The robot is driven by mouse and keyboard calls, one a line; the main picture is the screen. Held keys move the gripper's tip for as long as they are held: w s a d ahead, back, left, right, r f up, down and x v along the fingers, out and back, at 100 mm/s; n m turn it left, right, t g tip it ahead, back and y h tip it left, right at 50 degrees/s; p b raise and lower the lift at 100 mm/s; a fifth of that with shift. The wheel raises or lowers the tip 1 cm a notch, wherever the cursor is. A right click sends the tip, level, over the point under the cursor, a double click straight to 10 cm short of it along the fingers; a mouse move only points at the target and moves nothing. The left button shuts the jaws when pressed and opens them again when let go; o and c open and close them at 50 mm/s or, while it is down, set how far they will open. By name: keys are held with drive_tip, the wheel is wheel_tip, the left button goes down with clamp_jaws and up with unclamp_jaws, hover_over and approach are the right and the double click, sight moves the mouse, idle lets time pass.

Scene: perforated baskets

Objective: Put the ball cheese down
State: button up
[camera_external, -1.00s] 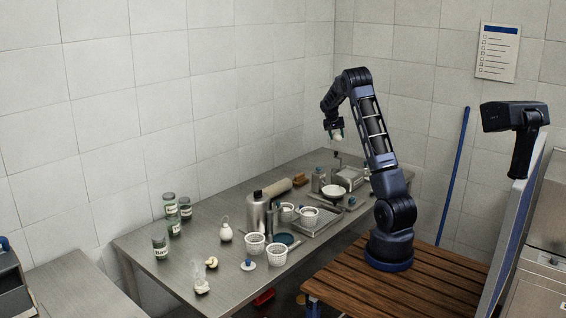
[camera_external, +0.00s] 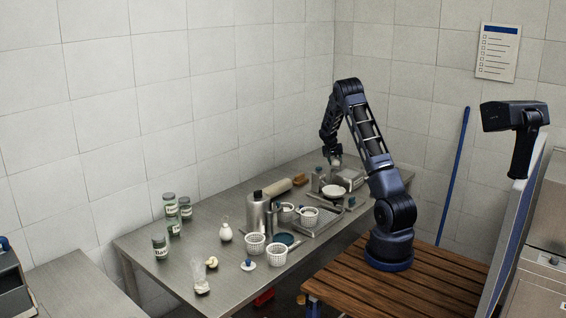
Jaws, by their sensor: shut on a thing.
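My gripper (camera_external: 333,154) is low over the far end of the steel table (camera_external: 200,212), near the back-right corner. It is shut on a small pale thing, taken as the ball cheese (camera_external: 336,161), which is mostly hidden by the fingers and very small in the view. The cheese is just behind a group of metal items. I cannot tell whether it touches anything below it.
A white bowl (camera_external: 333,191), a metal canister (camera_external: 317,181) and a brown block (camera_external: 300,180) are close by. White perforated baskets (camera_external: 277,254), a steel bottle (camera_external: 257,214) and several jars (camera_external: 160,247) stand nearer.

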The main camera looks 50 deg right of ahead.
sight(335, 165)
drive_tip(key=shift+f, duration=1.4)
drive_tip(key=shift+f, duration=0.15)
drive_tip(key=o, duration=1)
